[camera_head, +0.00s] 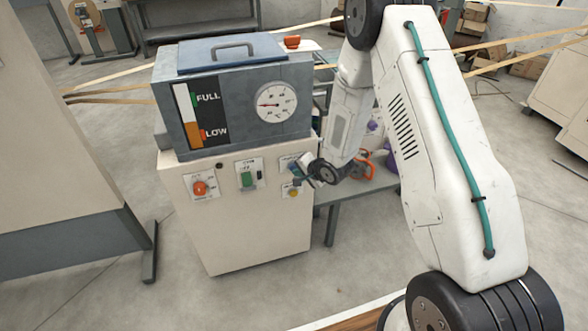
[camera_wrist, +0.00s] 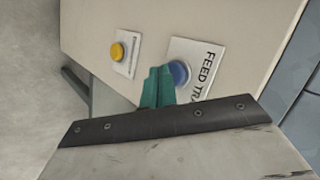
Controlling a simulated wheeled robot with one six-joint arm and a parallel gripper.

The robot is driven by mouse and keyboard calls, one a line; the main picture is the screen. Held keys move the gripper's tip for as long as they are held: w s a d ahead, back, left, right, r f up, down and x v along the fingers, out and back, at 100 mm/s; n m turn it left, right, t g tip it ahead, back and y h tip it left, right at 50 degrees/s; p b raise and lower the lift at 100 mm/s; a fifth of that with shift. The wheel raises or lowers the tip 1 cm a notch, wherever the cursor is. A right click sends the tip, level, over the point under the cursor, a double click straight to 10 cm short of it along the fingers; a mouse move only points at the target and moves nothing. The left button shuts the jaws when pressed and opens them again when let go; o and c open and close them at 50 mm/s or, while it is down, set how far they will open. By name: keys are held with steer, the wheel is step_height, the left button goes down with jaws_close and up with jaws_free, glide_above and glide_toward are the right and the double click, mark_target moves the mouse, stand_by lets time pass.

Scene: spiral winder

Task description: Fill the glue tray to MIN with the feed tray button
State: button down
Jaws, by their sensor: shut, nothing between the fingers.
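The blue feed tray button (camera_wrist: 178,73) sits on a white label reading "FEED TRA", cut off by my gripper, in the wrist view. My gripper (camera_wrist: 158,85) is shut and empty. Its teal fingertips are right beside the blue button and overlap its edge in the picture; I cannot tell whether they touch it. In the head view my gripper (camera_head: 303,175) is at the right end of the front panel of the cream cabinet (camera_head: 255,230) and hides the blue button. The glue tray and its MIN mark cannot be made out in either view.
A yellow button (camera_wrist: 117,51) is beside the feed tray label. The panel also has a green switch (camera_head: 247,180) and a red-orange knob (camera_head: 200,188). A grey tank (camera_head: 235,100) with a FULL/LOW gauge and a dial stands on top. Tan strips run behind.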

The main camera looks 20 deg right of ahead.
steer(key=shift+w, duration=0.45)
stand_by(1.5)
steer(key=shift+s, duration=0.1)
stand_by(1.2)
steer(key=shift+s, duration=0.8)
steer(key=shift+s, duration=2.5)
